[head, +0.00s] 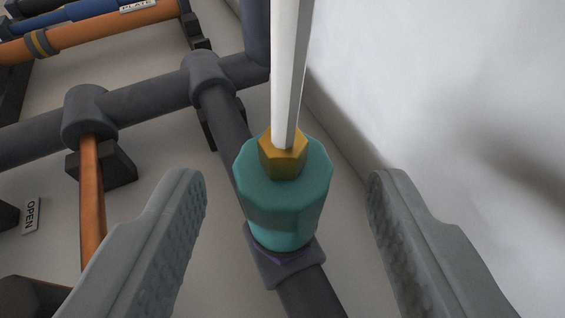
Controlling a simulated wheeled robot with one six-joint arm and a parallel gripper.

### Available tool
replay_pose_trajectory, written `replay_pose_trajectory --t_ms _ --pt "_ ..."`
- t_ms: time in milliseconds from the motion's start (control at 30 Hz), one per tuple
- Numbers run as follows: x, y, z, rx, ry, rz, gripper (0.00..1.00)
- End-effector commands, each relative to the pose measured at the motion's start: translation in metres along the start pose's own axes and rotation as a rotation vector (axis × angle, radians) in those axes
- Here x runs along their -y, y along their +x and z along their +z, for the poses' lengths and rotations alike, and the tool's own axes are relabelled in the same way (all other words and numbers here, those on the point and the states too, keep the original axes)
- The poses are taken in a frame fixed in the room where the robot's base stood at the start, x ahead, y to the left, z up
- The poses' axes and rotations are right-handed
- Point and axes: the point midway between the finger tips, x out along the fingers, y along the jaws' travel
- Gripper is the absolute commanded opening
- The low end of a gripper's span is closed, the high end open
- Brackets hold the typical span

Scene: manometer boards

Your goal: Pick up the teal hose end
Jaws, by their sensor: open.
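The teal hose end (283,205) is a faceted teal cylinder with a brass hex collar (283,153) on its top. A white hose or tube (290,70) runs up from the collar. The teal end sits at a dark grey pipe fitting (285,262) with a thin purple edge showing between them. My gripper (285,205) is open, with one grey textured finger left of the teal end and the other right of it. Both fingers are apart from it.
Dark grey pipes (145,102) with tee joints run across the upper left. An orange pipe (91,195) drops from a tee near the left finger. A white wall (440,90) stands at right.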

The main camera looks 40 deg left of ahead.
Motion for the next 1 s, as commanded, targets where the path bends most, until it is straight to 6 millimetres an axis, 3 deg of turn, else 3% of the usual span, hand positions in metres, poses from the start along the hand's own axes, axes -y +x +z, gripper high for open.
replay_pose_trajectory --t_ms 300,600,867,1000 --pt "0.001 0.040 0.001 0.001 0.001 -0.001 0.52" --pt "0.001 0.046 0.000 0.000 0.000 0.000 0.52" --pt "0.001 0.046 0.000 0.000 0.000 0.000 0.03" --pt "0.001 0.046 0.000 0.000 0.000 0.000 0.00"
